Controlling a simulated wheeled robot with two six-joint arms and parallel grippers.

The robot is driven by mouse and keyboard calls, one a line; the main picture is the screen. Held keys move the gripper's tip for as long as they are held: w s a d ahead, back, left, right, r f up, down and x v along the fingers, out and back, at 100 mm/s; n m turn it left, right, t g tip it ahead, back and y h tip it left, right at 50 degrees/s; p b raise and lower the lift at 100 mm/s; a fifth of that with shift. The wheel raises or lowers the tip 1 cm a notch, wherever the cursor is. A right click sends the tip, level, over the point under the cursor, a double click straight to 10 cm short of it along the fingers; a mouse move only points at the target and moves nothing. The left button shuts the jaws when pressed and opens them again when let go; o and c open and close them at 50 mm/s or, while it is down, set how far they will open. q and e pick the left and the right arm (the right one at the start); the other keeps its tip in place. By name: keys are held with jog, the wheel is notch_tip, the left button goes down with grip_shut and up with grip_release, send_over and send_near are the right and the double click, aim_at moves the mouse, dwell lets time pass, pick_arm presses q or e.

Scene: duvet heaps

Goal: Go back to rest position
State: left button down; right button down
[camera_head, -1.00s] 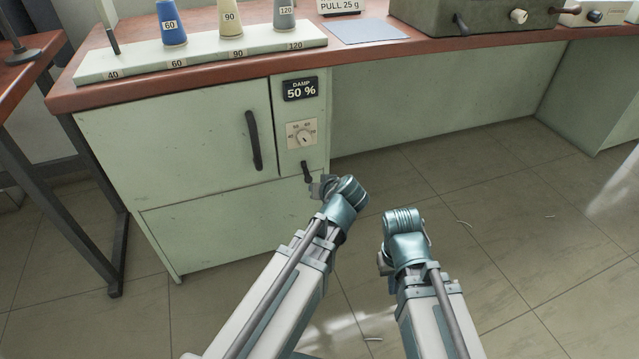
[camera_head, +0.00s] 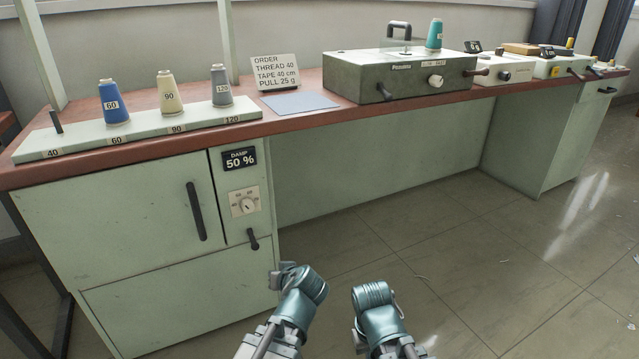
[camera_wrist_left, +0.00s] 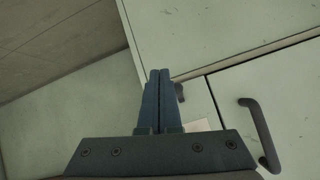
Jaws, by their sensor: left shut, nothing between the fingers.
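My left arm (camera_head: 291,308) comes in at the bottom of the head view, in front of the green cabinet. In the left wrist view my left gripper (camera_wrist_left: 158,73) has its two dark fingers together with nothing between them, pointing toward the cabinet front. My right arm (camera_head: 380,315) is beside it to the right, above the floor. The right gripper's fingers are hidden behind its wrist in the head view. Both arms are bent and nothing is seen held.
The green cabinet (camera_head: 150,200) has a dark door handle (camera_head: 196,211) and a small lever (camera_head: 253,239) close to my left arm. The red-brown worktop (camera_head: 310,113) carries cones of thread, a sign (camera_head: 275,74) and a grey-green box (camera_head: 372,80). Floor (camera_head: 440,250) to the right is clear.

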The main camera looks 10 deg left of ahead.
pick_arm(q)
jog(key=s+d+r+m+g+h+p, duration=0.3)
jog(key=s+d+r+m+g+p, duration=0.1)
jog(key=s+d+p, duration=0.35)
jog(key=s+d+r+m+g+h+p, duration=0.2)
jog(key=s+d+r+m+g+p, duration=0.2)
jog(key=s+d+p, duration=0.35)
notch_tip(320, 180, up, 37)
jog(key=a+p, duration=0.1)
jog(key=p, duration=3.6)
jog(key=shift+s+a+f+g+p, duration=0.2)
jog(key=shift+s+a+g+p, duration=0.1)
jog(key=shift+s+p, duration=0.1)
